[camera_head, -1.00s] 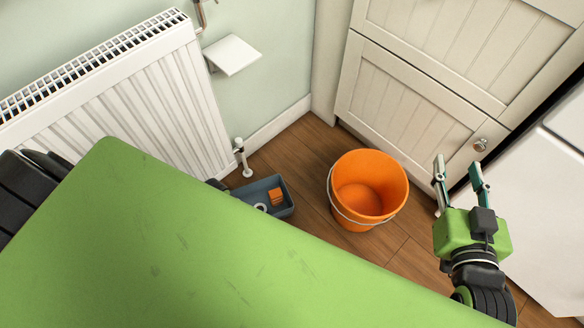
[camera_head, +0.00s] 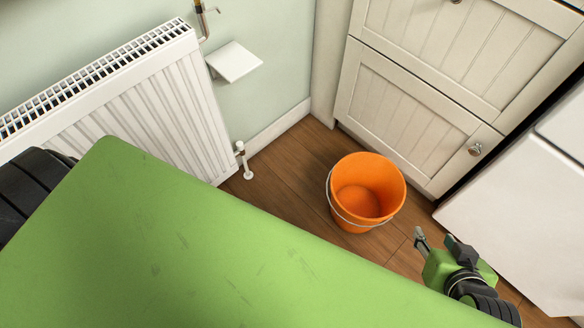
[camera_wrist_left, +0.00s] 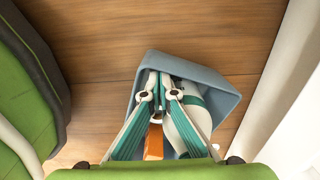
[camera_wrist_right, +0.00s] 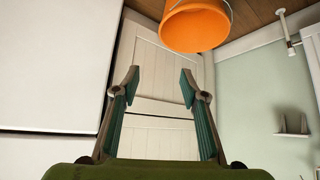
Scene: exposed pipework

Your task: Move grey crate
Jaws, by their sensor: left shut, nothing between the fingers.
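The grey crate (camera_wrist_left: 217,84) shows in the left wrist view, with a small orange item (camera_wrist_left: 154,142) and a white rounded item inside. In the head view it is hidden behind my green body. My left gripper (camera_wrist_left: 158,82) is shut and empty, its fingers over the crate's opening in that view. I cannot tell whether they touch the crate or whether it rests on the floor. My right gripper (camera_head: 421,240) is on the right in the head view, away from the crate. The right wrist view shows its fingers (camera_wrist_right: 159,82) apart with nothing between.
An orange bucket (camera_head: 366,192) stands on the wooden floor. Cream cabinets (camera_head: 415,110) and a white appliance (camera_head: 525,215) bound the right. Floor between pipe and bucket is clear.

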